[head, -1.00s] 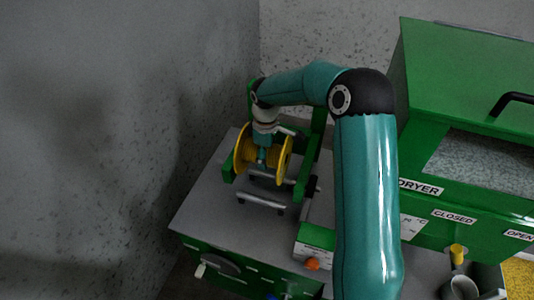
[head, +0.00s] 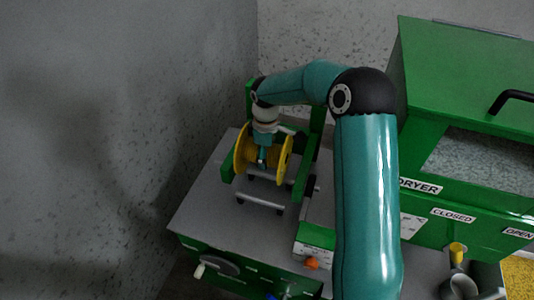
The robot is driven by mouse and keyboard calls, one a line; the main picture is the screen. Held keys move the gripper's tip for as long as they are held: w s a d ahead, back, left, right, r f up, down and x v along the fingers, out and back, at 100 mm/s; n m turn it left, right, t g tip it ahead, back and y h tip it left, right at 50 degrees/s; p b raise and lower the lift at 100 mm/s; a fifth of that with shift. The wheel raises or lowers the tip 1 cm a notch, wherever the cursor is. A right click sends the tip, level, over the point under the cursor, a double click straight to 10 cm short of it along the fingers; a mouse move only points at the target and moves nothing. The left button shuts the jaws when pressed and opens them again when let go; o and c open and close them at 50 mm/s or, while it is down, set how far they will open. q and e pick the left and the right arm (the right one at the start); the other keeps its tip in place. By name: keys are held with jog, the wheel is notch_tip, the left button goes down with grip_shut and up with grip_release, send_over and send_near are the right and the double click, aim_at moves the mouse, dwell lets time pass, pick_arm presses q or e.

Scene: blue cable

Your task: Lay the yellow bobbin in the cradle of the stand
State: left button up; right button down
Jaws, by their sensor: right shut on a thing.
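The yellow bobbin (head: 283,155) is in the head view left of centre, with its two flanges upright and its axis roughly level. My right gripper (head: 262,158) reaches down between the flanges and is shut on the bobbin; its fingertips are partly hidden. The green stand (head: 303,172) has uprights on both sides of the bobbin. I cannot tell whether the bobbin touches the cradle, as the gripper and flanges cover the contact. My left gripper is not in view.
The stand is on a grey-topped table (head: 205,205) with a grey bar frame (head: 260,200) in front of the bobbin. A green dryer (head: 460,120) stands at the right. A grey cup (head: 462,287) and an orange knob (head: 312,263) are near the front.

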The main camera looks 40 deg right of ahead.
notch_tip(320, 180, down, 8)
jog(key=b, duration=0.6)
jog(key=shift+f, duration=0.25)
dwell(0.9)
jog(key=shift+f+b, duration=0.5)
jog(key=shift+b, duration=0.1)
dwell(0.9)
jog(key=shift+c, duration=0.5)
grip_release()
jog(key=shift+f, duration=0.1)
notch_tip(320, 180, up, 12)
jog(key=shift+r, duration=0.1)
jog(key=shift+w, duration=0.1)
dwell(0.5)
